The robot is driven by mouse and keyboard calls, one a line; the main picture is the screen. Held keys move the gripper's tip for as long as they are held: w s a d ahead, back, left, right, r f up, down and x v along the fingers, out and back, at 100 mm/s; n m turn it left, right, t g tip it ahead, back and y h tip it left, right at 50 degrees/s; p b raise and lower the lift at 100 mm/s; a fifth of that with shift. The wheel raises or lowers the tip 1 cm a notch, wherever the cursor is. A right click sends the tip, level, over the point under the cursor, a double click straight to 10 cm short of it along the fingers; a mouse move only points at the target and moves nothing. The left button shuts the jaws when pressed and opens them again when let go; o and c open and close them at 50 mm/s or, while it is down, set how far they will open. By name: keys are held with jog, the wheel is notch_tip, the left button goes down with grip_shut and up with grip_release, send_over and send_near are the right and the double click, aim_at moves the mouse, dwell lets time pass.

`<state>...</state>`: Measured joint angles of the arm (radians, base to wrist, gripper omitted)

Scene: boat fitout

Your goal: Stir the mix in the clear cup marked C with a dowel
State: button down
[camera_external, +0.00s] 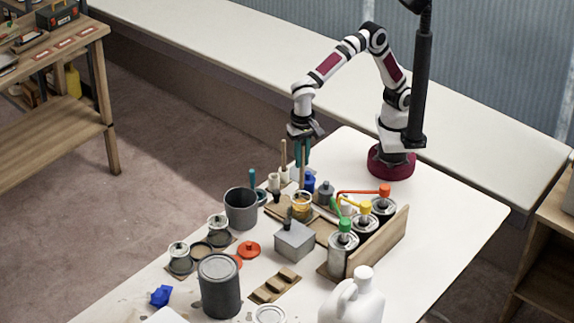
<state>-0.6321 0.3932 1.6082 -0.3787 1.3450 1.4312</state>
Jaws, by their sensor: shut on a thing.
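My gripper (302,160) points down over the middle of the white table, its teal fingers shut on a thin wooden dowel (302,179). The dowel hangs roughly upright below the fingers. Its lower end reaches a clear cup (302,208) with amber contents; I cannot tell how deep it sits inside. The cup stands on a wooden board. Its mark is too small to read, so I cannot confirm that it is C.
Another wooden stick (283,154) stands just left of my gripper. A grey mug (240,209) is left of the cup, and a grey block (294,240) in front. Colour-topped cans (343,247) stand at the right by a wooden rack (393,239). The table's right side is clear.

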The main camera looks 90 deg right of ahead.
aim_at(301, 184)
notch_tip(301, 184, down, 10)
jog(key=shift+f, duration=0.1)
dwell(0.6)
